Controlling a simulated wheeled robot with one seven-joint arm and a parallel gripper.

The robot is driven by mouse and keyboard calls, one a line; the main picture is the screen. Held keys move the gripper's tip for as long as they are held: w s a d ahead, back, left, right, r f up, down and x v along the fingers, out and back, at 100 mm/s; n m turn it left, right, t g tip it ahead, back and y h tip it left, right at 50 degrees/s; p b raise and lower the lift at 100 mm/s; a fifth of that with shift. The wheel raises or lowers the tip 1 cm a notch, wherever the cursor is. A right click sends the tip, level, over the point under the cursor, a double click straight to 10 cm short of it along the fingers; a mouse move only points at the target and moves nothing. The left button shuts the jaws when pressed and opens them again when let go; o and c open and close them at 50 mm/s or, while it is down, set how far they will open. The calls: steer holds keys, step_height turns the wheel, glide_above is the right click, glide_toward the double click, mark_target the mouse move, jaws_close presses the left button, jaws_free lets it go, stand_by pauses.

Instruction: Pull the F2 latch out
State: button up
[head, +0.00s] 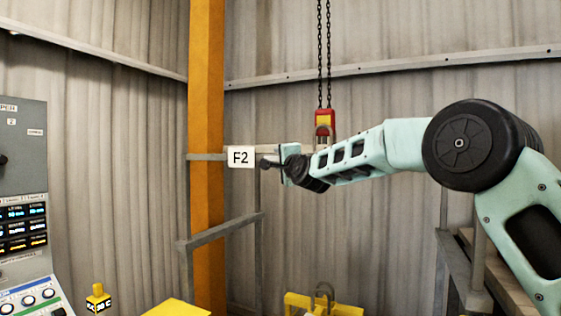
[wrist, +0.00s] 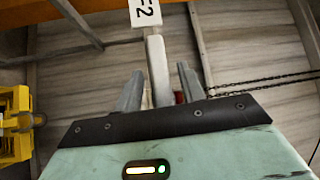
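The white F2 sign (head: 240,157) hangs at the left end of a pale horizontal bar by the orange post; it also shows at the top of the wrist view (wrist: 145,12). Below the sign in the wrist view, a pale upright-looking bar (wrist: 157,65), which looks like the latch handle, points toward my gripper. My gripper (head: 270,163) is just right of the sign in the head view. In the wrist view its two grey fingers (wrist: 158,88) stand apart, one on each side of the bar, with gaps visible. Contact with the bar cannot be made out.
A red and yellow hoist block (head: 324,123) hangs on chains behind my arm. An orange post (head: 207,120) and a grey rail frame (head: 222,231) stand by the sign. A control panel (head: 22,200) is at the left. A yellow lifting piece (head: 320,303) is low in the middle.

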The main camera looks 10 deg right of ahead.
steer(key=b+v, duration=0.8)
steer(key=v, duration=0.9)
steer(key=shift+s, duration=0.2)
steer(key=s+a+f+n+g+y, duration=0.1)
steer(key=s+a+f+n+g, duration=0.6)
steer(key=f, duration=0.5)
steer(key=s+a+f+n+g+y, duration=0.1)
steer(key=s+a+f+n+g, duration=0.35)
steer(key=s+f, duration=0.65)
steer(key=s+d+f+n+g+h, duration=0.2)
steer(key=s+f, duration=0.6)
steer(key=s, duration=0.4)
steer(key=s+d+f+n+g+h, duration=0.2)
steer(key=s+d+f+n+g, duration=0.2)
steer(key=s, duration=0.8)
step_height(320, 180, down, 4)
steer(key=n+g, duration=0.2)
steer(key=n, duration=0.2)
steer(key=shift+s+d+h, duration=0.2)
steer(key=shift+d+h, duration=0.2)
